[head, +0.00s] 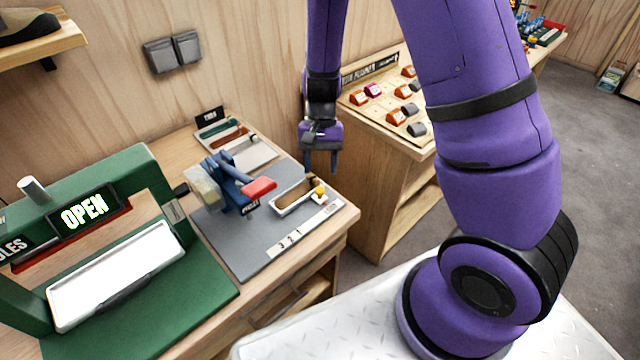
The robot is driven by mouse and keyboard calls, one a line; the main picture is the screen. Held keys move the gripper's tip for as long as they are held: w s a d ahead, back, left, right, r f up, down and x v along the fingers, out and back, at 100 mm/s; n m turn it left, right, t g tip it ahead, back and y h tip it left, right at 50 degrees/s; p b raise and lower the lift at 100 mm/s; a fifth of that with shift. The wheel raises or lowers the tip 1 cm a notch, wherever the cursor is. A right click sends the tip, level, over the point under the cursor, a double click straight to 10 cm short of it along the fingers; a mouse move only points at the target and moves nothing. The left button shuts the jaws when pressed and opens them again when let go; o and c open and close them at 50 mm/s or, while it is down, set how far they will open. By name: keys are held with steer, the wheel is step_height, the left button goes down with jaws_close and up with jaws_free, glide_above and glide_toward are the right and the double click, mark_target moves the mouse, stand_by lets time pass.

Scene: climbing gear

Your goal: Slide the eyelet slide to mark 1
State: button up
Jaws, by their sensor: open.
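A blue eyelet press (235,187) with a red handle pad stands on a grey mat (225,240) on the wooden bench. In front of it lies a pale strip (305,229) with small dark number marks toward its lower left end. A narrow white tray (292,206) with brown contents lies beside the strip, with a small yellow knob (320,192) at its right end. The knob may belong to the eyelet slide; I cannot tell at this size. My gripper (321,168) is open and empty, pointing down above and behind the knob, apart from it.
A green machine (100,190) with an OPEN sign and white tray stands at left. A small sorting tray (222,133) lies at the bench's back. A second bench (385,150) with colored pieces stands right of the bench, across a gap. The mat's front corner is clear.

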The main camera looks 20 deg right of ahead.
mark_target(320, 189)
steer(key=shift+x, duration=2.7)
steer(key=shift+c, duration=0.2)
